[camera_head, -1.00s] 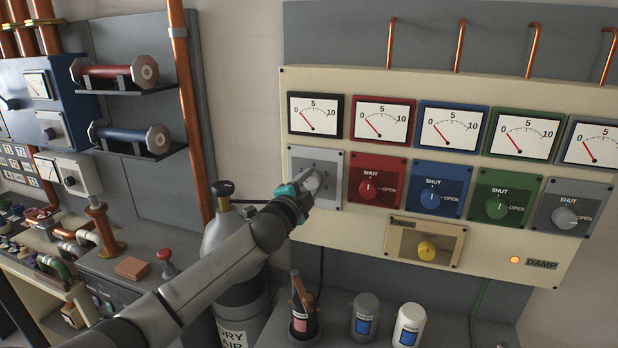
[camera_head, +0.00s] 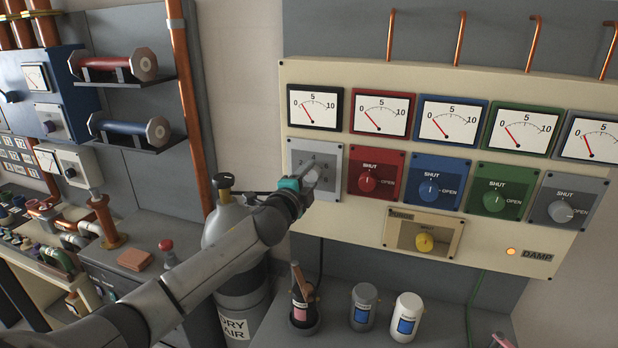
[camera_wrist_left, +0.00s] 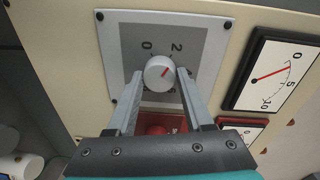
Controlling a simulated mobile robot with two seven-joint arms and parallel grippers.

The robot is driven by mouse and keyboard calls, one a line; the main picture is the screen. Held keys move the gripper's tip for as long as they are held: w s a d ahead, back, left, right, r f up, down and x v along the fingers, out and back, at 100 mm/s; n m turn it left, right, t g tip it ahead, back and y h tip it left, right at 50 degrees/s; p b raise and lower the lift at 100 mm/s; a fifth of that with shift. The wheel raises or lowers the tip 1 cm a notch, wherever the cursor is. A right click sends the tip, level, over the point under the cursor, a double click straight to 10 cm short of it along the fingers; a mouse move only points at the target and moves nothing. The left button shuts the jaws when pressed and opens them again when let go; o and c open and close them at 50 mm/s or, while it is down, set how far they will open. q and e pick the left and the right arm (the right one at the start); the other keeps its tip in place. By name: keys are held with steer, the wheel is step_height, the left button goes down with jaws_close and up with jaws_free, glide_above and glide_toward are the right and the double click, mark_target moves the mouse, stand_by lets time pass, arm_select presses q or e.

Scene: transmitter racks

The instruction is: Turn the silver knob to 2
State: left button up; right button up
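The silver knob (camera_wrist_left: 160,72) sits on a grey numbered plate (camera_wrist_left: 205,45) at the left end of the cream panel. In the wrist view its red mark points up and right, roughly toward the 2. In the head view the plate (camera_head: 331,190) shows, but my gripper covers most of the knob. My left gripper (camera_wrist_left: 160,76) is open, with one fingertip on each side of the knob and slim gaps visible. It also shows in the head view (camera_head: 311,174). How deep the fingertips reach is hard to tell. My right gripper is out of view.
Red (camera_head: 368,181), blue (camera_head: 429,189) and green (camera_head: 494,201) knobs and another grey knob (camera_head: 560,211) line the panel to the right. A yellow knob (camera_head: 424,242) sits below. Gauges run above. Bottles (camera_head: 406,318) and a gas cylinder (camera_head: 232,225) stand below.

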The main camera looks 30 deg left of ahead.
arm_select(q)
steer(key=o, duration=0.4)
steer(key=shift+s, duration=0.15)
steer(key=b+v, duration=0.2)
steer(key=v, duration=1.3)
stand_by(0.5)
